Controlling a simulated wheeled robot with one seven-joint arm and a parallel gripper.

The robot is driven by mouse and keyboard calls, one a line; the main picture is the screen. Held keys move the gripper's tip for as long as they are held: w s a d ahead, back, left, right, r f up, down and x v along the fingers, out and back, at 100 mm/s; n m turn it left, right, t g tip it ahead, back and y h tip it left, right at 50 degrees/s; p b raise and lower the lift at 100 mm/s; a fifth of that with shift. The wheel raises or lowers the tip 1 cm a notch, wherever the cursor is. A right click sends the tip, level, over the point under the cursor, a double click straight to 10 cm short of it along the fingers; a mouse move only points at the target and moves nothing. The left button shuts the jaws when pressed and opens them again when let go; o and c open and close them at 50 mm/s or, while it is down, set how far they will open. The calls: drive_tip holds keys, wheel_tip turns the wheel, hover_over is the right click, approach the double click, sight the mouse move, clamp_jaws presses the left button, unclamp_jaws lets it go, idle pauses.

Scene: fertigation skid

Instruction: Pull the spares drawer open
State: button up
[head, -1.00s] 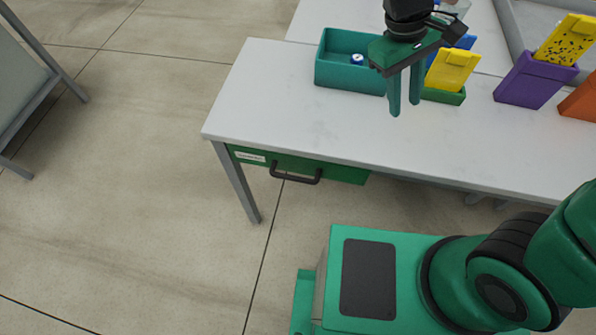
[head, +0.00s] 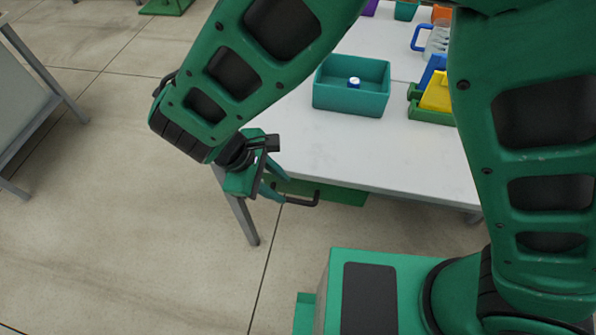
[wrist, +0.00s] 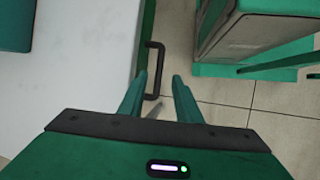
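The spares drawer (head: 335,193) is a green drawer under the front edge of the white table, and it looks shut. Its black bar handle (head: 303,202) is partly hidden by my gripper in the head view. My gripper (head: 286,190) is open and empty at the left part of the handle. In the wrist view the handle (wrist: 159,58) stands out from the green drawer front (wrist: 147,35). It lies just ahead of my two fingertips, nearer the left finger. I cannot tell whether a finger touches it. The drawer's label is hidden behind my gripper.
On the white table (head: 400,158) stand a teal bin (head: 345,102) holding a blue-and-white item, a green holder with a yellow piece (head: 436,92), and a clear jug (head: 437,42). A table leg (head: 241,222) is close beside my gripper. Floor in front is clear.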

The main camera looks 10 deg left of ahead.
sight(299, 201)
drive_tip(key=x, duration=0.8)
drive_tip(key=shift+d+f, duration=0.2)
clamp_jaws()
